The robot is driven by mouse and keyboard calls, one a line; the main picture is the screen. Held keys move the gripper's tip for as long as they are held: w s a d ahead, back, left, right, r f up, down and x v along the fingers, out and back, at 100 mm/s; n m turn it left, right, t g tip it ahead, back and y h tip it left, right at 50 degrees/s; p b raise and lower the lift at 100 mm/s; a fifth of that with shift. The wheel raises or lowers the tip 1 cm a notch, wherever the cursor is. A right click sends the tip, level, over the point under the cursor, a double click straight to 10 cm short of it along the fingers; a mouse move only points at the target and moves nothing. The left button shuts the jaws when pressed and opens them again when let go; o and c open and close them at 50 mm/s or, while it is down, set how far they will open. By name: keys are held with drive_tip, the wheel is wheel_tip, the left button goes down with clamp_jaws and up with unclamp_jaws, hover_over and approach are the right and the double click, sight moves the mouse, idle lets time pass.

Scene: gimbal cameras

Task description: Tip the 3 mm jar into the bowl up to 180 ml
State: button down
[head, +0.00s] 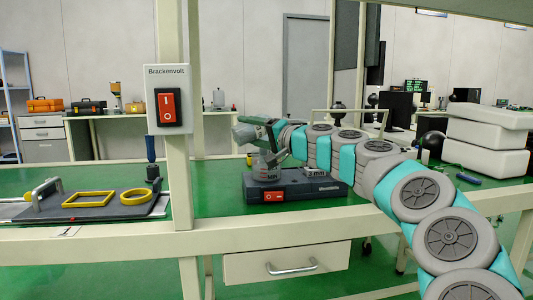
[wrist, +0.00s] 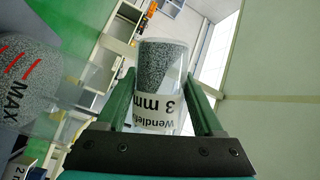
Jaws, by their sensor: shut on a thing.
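In the head view, the jar (head: 245,134) is small, partly hidden by the fingers and appears tipped over. The bowl (head: 262,186), clear and grey-filled, stands below it on a dark base. Its MAX mark and red lines show at left in the wrist view (wrist: 20,85). The exact fill level is unclear.
The dark base (head: 310,190) has a red switch and stands on the green bench. A board with yellow frames (head: 92,202) lies at left. A post with a red "Brackenvolt" switch (head: 170,105) stands left of my gripper. White boxes (head: 485,140) are stacked at right.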

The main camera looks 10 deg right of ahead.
idle(0.7)
drive_tip(key=shift+r+m+t, duration=0.35)
drive_tip(key=shift+m+t, duration=0.05)
drive_tip(key=shift+m, duration=0.6)
idle(2.1)
